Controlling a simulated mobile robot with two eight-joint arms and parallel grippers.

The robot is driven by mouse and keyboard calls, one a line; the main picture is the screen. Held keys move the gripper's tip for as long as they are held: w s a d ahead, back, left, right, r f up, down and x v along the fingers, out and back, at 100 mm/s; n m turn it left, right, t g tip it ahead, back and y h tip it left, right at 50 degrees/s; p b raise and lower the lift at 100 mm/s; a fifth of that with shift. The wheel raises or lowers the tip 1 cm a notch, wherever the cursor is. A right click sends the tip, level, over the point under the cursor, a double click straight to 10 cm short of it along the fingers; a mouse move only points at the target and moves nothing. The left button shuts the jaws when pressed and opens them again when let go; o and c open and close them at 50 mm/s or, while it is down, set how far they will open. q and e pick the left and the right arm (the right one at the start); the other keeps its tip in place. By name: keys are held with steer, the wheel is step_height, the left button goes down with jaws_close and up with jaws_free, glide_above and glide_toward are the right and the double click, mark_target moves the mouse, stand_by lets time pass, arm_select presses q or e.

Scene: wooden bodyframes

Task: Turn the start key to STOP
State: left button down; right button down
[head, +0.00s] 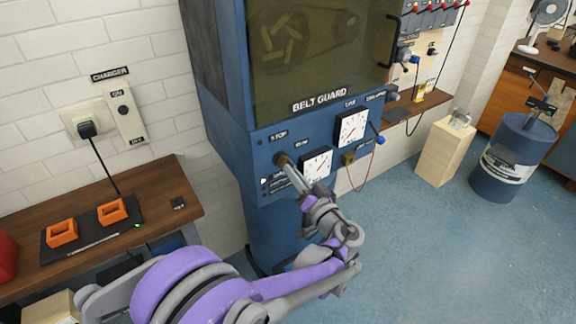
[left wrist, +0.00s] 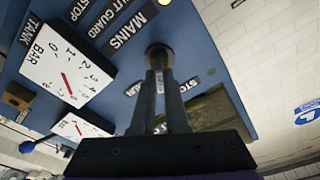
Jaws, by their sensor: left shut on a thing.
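The start key (head: 281,158) is a small brass-coloured piece on the front of the blue machine (head: 262,148), below and near the STOP label (head: 278,136). The RUN label (head: 302,143) is to its right. My left gripper (head: 286,165) reaches up to the panel and is shut on the key. In the left wrist view, the fingers (left wrist: 160,82) close on the key, whose round dark base (left wrist: 158,53) shows at their tips. The fingers hide most of the key, so I cannot tell its exact angle. My right gripper is not in view.
Two white dials, a lower one (head: 317,165) and an upper one (head: 352,127), sit right of the key. A blue knob (head: 379,140) sticks out farther right. A wooden bench (head: 160,190) with a charger pad stands left. A blue drum (head: 500,165) stands right on open floor.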

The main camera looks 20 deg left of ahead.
arm_select(q)
steer(key=shift+r, duration=0.15)
steer(key=n, duration=0.3)
steer(key=n+y+p, duration=0.1)
steer(key=n, duration=0.2)
steer(key=shift+w+r+g+p, duration=0.1)
steer(key=shift+r+g+p, duration=0.05)
steer(key=shift+g+p, duration=0.2)
steer(key=c, duration=1.4)
jaws_free()
steer(key=shift+n, duration=0.6)
steer(key=o, duration=0.5)
steer(key=shift+o, duration=0.3)
steer(key=shift+s, duration=0.2)
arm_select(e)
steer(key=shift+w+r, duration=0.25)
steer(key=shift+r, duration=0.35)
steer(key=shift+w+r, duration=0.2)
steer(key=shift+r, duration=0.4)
arm_select(q)
steer(key=shift+f, duration=0.25)
